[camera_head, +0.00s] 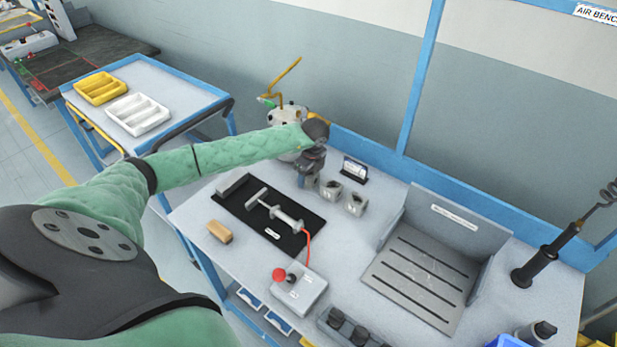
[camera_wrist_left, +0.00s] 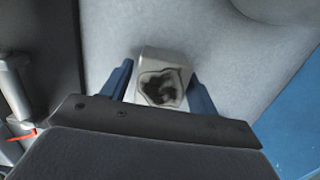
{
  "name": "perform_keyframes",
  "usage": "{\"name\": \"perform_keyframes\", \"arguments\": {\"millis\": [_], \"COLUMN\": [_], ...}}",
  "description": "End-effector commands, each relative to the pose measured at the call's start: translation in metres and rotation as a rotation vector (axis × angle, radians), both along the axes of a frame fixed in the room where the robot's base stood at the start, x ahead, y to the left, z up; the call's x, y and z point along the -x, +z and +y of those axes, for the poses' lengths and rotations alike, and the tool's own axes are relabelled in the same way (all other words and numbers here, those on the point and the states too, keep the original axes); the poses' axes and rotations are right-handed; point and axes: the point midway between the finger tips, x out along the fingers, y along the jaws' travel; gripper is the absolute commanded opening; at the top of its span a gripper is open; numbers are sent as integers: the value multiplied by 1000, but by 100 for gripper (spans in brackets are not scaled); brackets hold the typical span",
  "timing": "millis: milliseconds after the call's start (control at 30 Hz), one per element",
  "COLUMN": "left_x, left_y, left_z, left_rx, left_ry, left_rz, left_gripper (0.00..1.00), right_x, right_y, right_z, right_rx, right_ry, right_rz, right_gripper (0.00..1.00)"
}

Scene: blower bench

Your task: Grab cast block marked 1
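My left gripper (camera_head: 308,178) points down at the back left of the bench. In the left wrist view its two blue fingers (camera_wrist_left: 160,82) stand apart on either side of a grey cast block (camera_wrist_left: 163,62) with a dark, rough hollow face. A narrow gap shows on the left; the right finger is very close to it. In the head view this block is mostly hidden by the gripper. Two similar cast blocks, a nearer one (camera_head: 331,190) and a farther one (camera_head: 355,204), stand to its right. I cannot read a number on any block. My right gripper is out of view.
A small sign (camera_head: 354,169) stands behind the blocks. A control box (camera_head: 300,292) with a red button and a slotted grey fixture (camera_head: 425,275) are farther right.

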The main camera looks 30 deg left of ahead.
Motion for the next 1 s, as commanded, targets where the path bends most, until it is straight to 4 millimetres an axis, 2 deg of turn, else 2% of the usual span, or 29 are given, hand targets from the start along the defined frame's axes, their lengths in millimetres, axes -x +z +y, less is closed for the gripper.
{"name": "perform_keyframes", "arguments": {"millis": [33, 200, 233, 567, 667, 800, 1000], "left_x": [0, 0, 0, -1, -1, -1, -16], "left_y": [0, 0, 0, 7, 19, 46, 70], "left_z": [0, 0, 0, 0, 0, 1, -43], "left_rx": [0, 0, 0, 0, -1, -1, 3], "left_ry": [0, 0, 0, 0, 1, 1, -3], "left_rz": [0, 0, 0, -1, -2, -4, -4], "left_gripper": [49, 16, 12, 12, 12, 12, 12], "right_x": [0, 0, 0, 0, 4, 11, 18], "right_y": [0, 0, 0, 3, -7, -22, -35], "right_z": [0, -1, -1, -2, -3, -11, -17], "right_rx": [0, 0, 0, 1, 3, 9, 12], "right_ry": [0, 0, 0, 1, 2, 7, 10], "right_rz": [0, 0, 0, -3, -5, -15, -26], "right_gripper": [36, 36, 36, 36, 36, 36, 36]}}
